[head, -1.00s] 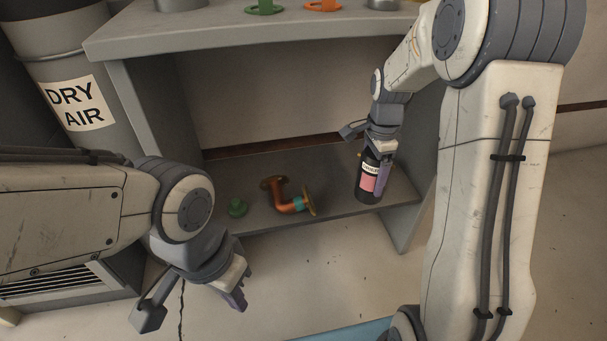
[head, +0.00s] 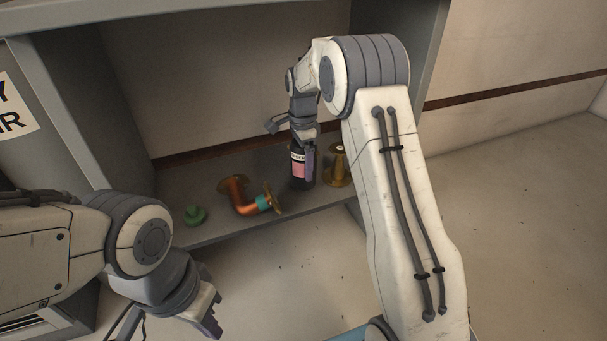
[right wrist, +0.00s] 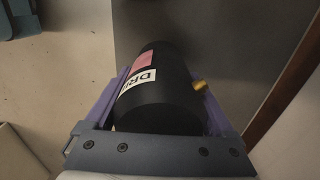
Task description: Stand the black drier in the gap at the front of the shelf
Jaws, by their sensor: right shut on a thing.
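The black drier (head: 302,170), a cylinder with a pink and white label, is upright at the front of the lower shelf (head: 222,232). My right gripper (head: 304,148) is shut on it from above. In the right wrist view the drier (right wrist: 165,105) lies between the purple fingers, with a small brass fitting on its side. The drier is between a copper elbow (head: 241,204) on its left and a brass cylinder (head: 338,168) close on its right. I cannot tell whether its base touches the shelf. My left gripper (head: 168,328) is open and empty, low at the left, partly cut off.
A green knobbed part (head: 195,215) sits on the shelf left of the elbow. The shelf's upright side panels (head: 75,120) and upper board (head: 60,13) enclose the space. Open floor (head: 270,270) lies in front.

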